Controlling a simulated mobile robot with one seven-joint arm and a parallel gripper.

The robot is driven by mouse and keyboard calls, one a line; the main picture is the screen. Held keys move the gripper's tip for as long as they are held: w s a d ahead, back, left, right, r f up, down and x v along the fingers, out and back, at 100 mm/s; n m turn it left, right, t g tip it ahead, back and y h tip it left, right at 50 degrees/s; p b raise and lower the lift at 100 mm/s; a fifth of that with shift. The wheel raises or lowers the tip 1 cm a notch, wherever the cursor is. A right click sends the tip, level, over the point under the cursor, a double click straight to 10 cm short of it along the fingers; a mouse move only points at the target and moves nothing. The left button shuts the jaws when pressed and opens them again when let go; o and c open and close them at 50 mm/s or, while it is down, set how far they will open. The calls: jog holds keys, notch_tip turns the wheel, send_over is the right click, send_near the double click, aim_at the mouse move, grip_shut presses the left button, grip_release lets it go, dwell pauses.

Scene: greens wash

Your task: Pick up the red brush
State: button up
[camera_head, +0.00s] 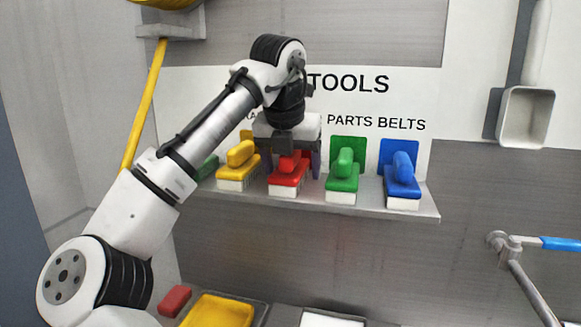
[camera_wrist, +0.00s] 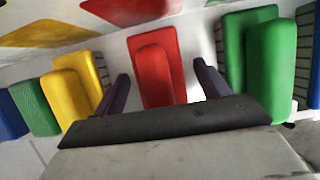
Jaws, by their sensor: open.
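The red brush (camera_head: 287,181) stands on a wall shelf, white bristles down, between a yellow brush and a green brush. My gripper (camera_head: 291,163) is over it from above, with one dark finger on each side of its handle. In the wrist view the red brush (camera_wrist: 158,82) lies between my two spread fingers (camera_wrist: 162,74), with a visible gap on either side. My gripper is open and holds nothing. My gripper body hides part of the top of the brush in the head view.
The yellow brush (camera_head: 237,170) and the green brush (camera_head: 343,178) stand close on either side. A blue brush (camera_head: 402,182) is at the right on the shelf (camera_head: 300,199). A blue-handled tap (camera_head: 560,243) is at the right. A yellow item (camera_head: 217,312) lies below.

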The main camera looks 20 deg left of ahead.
jog(key=shift+f, duration=0.1)
jog(key=shift+c, duration=0.4)
jog(key=c, duration=1.1)
jog(key=shift+o, duration=0.2)
jog(key=shift+s+r, duration=0.15)
jog(key=shift+r, duration=0.3)
notch_tip(320, 180, up, 6)
jog(key=shift+r, duration=0.1)
jog(key=s, duration=1.9)
jog(key=shift+s, duration=0.3)
